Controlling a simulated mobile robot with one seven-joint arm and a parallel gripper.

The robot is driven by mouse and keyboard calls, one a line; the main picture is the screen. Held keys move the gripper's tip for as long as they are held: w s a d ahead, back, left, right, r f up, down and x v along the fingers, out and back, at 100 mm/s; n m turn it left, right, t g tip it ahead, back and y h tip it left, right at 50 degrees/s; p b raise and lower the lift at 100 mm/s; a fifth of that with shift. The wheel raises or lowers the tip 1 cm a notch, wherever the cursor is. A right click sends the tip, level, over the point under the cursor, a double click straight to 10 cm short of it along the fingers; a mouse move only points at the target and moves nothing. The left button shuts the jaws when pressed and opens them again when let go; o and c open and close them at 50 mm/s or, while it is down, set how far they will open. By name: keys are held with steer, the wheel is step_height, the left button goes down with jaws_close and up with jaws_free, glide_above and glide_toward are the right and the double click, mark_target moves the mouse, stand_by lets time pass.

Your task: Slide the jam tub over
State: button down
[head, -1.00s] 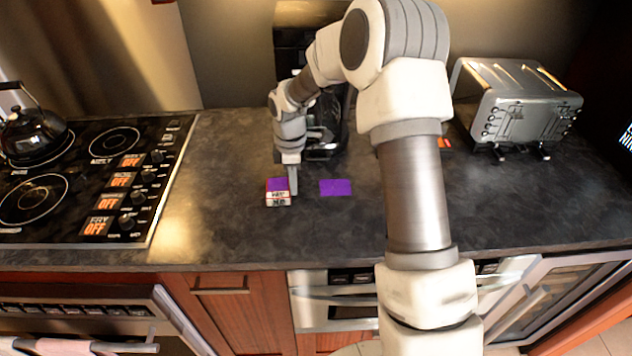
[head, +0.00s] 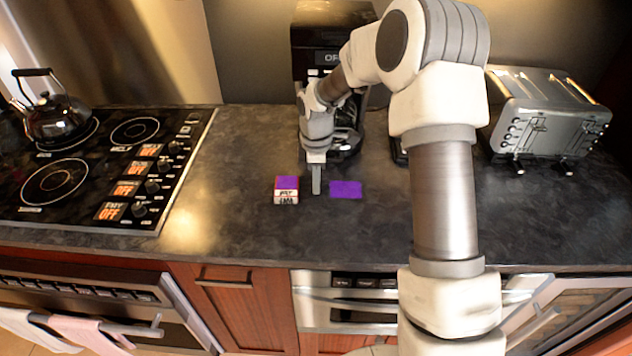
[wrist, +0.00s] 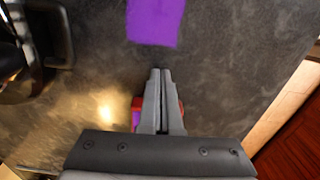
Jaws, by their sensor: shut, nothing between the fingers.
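The jam tub (head: 286,195) is a small block with a purple top and a white lettered label on its front. It stands on the dark counter, left of a flat purple patch (head: 345,189). My gripper (head: 316,190) points down between the two, just right of the tub, its fingers together and empty. I cannot tell whether it touches the tub. In the wrist view, the purple patch (wrist: 153,20) lies ahead of the shut fingertips (wrist: 160,72). Red and purple parts of the tub (wrist: 137,113) show beside the fingers, which hide most of it.
A stovetop (head: 100,165) with a black kettle (head: 55,115) is at the left. A black coffee machine (head: 330,60) stands behind my gripper and a silver toaster (head: 548,115) at the right. The counter (head: 240,225) is clear in front and left of the tub.

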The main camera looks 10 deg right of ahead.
steer(key=s+d+r+m+t, duration=0.1)
steer(key=s+r+m, duration=0.15)
steer(key=r, duration=0.65)
steer(key=s+d+r+m, duration=0.15)
steer(key=s+r, duration=0.25)
steer(key=r, duration=0.5)
steer(key=s+d+r+m+t, duration=0.1)
steer(key=s+r+m+t, duration=0.1)
steer(key=s+m, duration=0.4)
steer(key=s+d+r+m+t, duration=0.1)
steer(key=s+r+m, duration=0.3)
steer(key=s, duration=1.2)
steer(key=shift+s+d+r+m+t, duration=0.2)
steer(key=shift+s+m+t, duration=0.15)
steer(key=shift+m+t, duration=0.65)
steer(key=shift+a, duration=0.25)
